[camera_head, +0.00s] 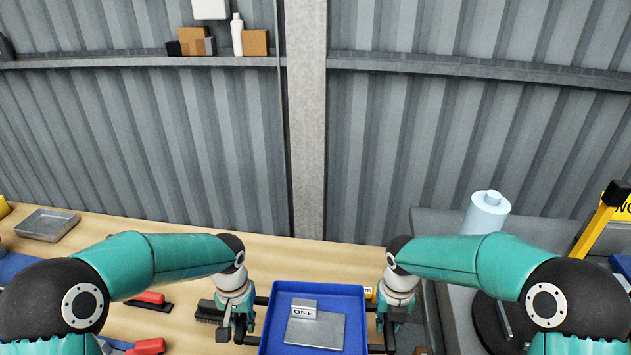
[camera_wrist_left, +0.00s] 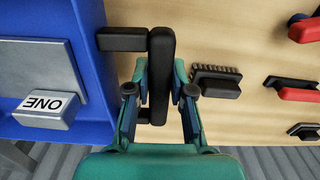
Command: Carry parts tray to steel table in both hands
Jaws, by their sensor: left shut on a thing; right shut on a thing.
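The parts tray (camera_head: 350,299) is a blue tray with a black bar handle on each side, at the bottom middle of the head view. A flat grey plate (camera_head: 316,331) and a grey block marked ONE (camera_head: 303,309) lie in it. My left gripper (camera_head: 238,322) is shut on the left handle, which also shows between its fingers in the left wrist view (camera_wrist_left: 160,50). My right gripper (camera_head: 391,325) is shut on the right handle. The tray looks about level; its near edge is cut off and I cannot tell its height above the wooden bench.
The wooden bench (camera_head: 170,229) holds a brush (camera_head: 208,311), red-handled tools (camera_head: 148,298) and a grey metal dish (camera_head: 47,224). A ribbed metal wall stands behind.

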